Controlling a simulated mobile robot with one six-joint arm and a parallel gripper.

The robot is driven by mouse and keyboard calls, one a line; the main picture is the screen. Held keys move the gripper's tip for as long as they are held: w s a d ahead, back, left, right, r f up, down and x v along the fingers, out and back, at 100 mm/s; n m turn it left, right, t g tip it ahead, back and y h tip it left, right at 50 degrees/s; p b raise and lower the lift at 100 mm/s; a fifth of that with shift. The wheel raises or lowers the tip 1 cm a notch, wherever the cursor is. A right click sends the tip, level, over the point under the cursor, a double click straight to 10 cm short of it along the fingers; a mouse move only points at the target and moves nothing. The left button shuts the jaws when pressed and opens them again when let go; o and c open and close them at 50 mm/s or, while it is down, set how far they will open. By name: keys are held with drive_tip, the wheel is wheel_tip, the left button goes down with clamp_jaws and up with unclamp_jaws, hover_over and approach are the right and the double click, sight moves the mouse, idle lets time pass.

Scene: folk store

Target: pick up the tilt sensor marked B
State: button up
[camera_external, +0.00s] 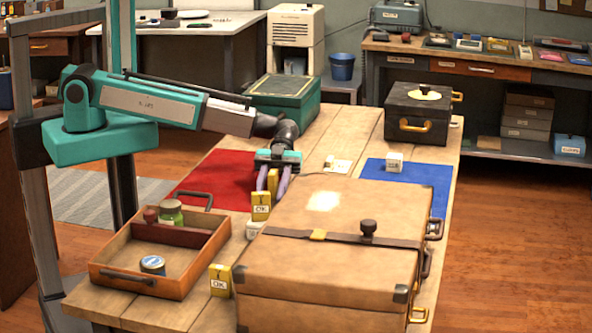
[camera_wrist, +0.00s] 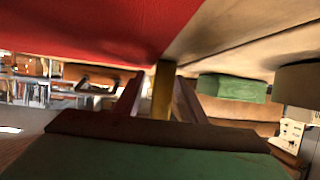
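My gripper (camera_external: 272,187) points down over the table beside the red mat. Its two purplish fingers stand apart, with a narrow yellow block (camera_external: 273,180) between them. In the wrist view the yellow block (camera_wrist: 162,90) shows between the fingers, with a gap at its left; contact on its right cannot be told. A second yellow block (camera_external: 261,206) with an "OK" label stands just in front of the gripper. Another yellow block with an "OK" label (camera_external: 220,281) stands between the tray and the suitcase. No letter B is readable on any of them.
A tan suitcase (camera_external: 320,250) stands close at right front, a wooden tray (camera_external: 185,278) with jars at left. A green box (camera_external: 284,97) and black case (camera_external: 417,114) stand behind. The red mat (camera_external: 215,177) is largely bare.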

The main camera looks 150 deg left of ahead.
sight(272, 173)
clamp_jaws()
drive_tip(key=shift+r, duration=0.2)
idle(0.3)
drive_tip(key=shift+r+b, duration=0.5)
drive_tip(key=shift+r, duration=0.2)
drive_tip(key=shift+r+b, duration=0.4)
drive_tip(key=shift+r, duration=0.45)
drive_tip(key=s+d+b, duration=0.1)
drive_tip(key=s+d, duration=0.1)
drive_tip(key=s+d+b, duration=0.1)
drive_tip(key=s+d, duration=0.1)
drive_tip(key=s, duration=0.1)
drive_tip(key=s+d+r+b, duration=0.1)
drive_tip(key=s+d, duration=0.1)
drive_tip(key=s, duration=0.1)
drive_tip(key=shift+s+d, duration=0.25)
drive_tip(key=shift+d, duration=0.05)
drive_tip(key=shift+s+r+p, duration=0.1)
drive_tip(key=shift+r+p, duration=0.1)
drive_tip(key=shift+p, duration=0.3)
drive_tip(key=shift+s+d+p, duration=0.1)
drive_tip(key=shift+p, duration=0.5)
drive_tip(key=shift+s+p, duration=0.1)
drive_tip(key=shift+p, duration=0.2)
